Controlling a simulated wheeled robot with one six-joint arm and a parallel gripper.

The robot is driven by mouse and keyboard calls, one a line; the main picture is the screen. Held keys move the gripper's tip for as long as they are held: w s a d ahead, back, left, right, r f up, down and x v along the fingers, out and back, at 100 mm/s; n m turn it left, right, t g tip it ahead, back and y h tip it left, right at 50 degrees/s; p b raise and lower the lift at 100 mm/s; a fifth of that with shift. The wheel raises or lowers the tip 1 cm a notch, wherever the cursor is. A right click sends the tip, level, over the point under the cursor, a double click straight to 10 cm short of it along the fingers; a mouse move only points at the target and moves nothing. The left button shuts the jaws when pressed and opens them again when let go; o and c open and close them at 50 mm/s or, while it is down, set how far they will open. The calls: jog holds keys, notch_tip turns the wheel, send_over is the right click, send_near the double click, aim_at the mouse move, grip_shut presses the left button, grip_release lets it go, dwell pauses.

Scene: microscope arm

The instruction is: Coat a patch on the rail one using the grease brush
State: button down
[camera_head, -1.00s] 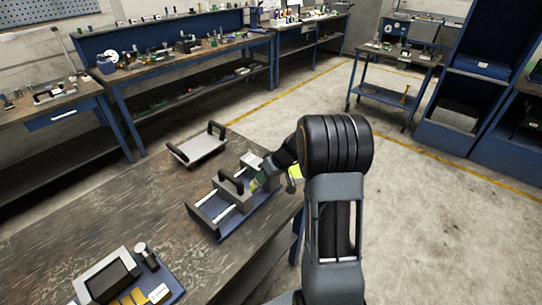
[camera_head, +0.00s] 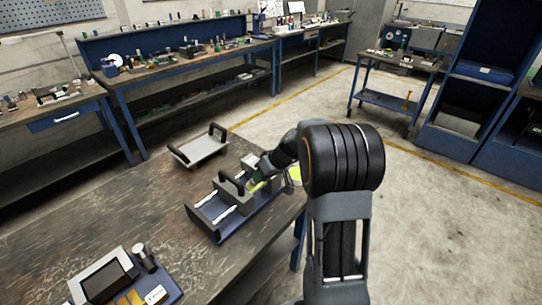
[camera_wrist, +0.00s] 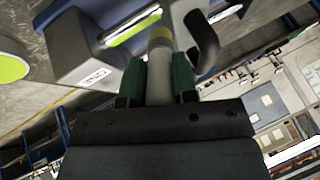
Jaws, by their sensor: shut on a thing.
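A blue-based rail fixture (camera_head: 207,228) stands on the workbench, with pale rails (camera_head: 222,216) running along it. A grey carriage block with a black handle (camera_head: 232,183) sits across its middle. My gripper (camera_head: 257,180) is over the fixture's far part, beside the carriage. In the wrist view, its green finger pads (camera_wrist: 159,80) are shut on the grey handle of the grease brush (camera_wrist: 159,62), which has a yellowish band. The brush points toward a rail (camera_wrist: 138,27) with a yellow-green tint along it. I cannot tell whether the bristles touch it.
A yellow-green disc (camera_head: 294,174) lies by the bench edge, partly behind my arm. A grey tray with black handles (camera_head: 198,149) lies behind the fixture. A device on a blue base (camera_head: 105,279) stands at the front left. The bench's left part is clear.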

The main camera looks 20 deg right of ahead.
jog(key=shift+r+p, duration=1.35)
jog(key=shift+r, duration=1.85)
